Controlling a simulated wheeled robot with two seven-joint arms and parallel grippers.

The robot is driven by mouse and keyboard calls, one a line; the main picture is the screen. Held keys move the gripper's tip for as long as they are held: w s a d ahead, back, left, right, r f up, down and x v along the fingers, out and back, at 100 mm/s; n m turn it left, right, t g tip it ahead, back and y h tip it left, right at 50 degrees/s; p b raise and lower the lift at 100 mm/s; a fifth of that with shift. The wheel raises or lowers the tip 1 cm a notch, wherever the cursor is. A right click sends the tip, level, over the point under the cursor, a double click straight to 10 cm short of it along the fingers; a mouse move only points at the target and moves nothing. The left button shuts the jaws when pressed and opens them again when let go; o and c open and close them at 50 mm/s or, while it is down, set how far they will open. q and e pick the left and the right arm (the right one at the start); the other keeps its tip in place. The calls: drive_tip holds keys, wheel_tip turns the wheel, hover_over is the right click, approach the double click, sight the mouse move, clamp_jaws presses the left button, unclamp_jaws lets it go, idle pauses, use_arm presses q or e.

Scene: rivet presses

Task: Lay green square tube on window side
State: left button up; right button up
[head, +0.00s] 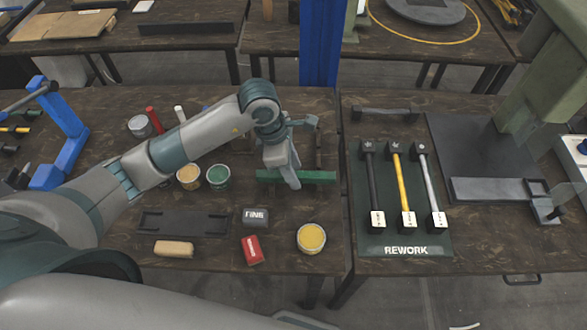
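The green square tube (318,177) lies crosswise near the right end of the left-hand workbench, level as far as I can see. My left gripper (290,180) reaches down over its middle, with a finger in front of the tube. The far finger is hidden, so I cannot tell whether it is closed on the tube. Dark bars show behind the tube; whether it rests on them is unclear. My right gripper is not in view.
Open tins, including a green one (218,177) and a yellow one (311,238), stand nearby. A dark tray (150,224), a FINE block (255,217) and a red block (253,250) lie in front. A blue column (321,45) rises behind. The REWORK mat (380,240) holds three bars, right.

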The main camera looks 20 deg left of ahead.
use_arm(q)
drive_tip(key=shift+r, duration=0.15)
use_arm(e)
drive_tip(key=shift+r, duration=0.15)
use_arm(q)
drive_tip(key=shift+r+p, duration=0.4)
drive_tip(key=shift+p, duration=0.3)
drive_tip(key=shift+a+r+b, duration=0.1)
drive_tip(key=shift+r+b, duration=0.15)
drive_tip(key=shift+b, duration=0.1)
drive_tip(key=b+v, duration=0.2)
drive_tip(key=v, duration=0.4)
drive_tip(key=shift+a+r, duration=0.1)
drive_tip(key=shift+r, duration=0.1)
drive_tip(key=b+v, duration=0.1)
drive_tip(key=v, duration=0.4)
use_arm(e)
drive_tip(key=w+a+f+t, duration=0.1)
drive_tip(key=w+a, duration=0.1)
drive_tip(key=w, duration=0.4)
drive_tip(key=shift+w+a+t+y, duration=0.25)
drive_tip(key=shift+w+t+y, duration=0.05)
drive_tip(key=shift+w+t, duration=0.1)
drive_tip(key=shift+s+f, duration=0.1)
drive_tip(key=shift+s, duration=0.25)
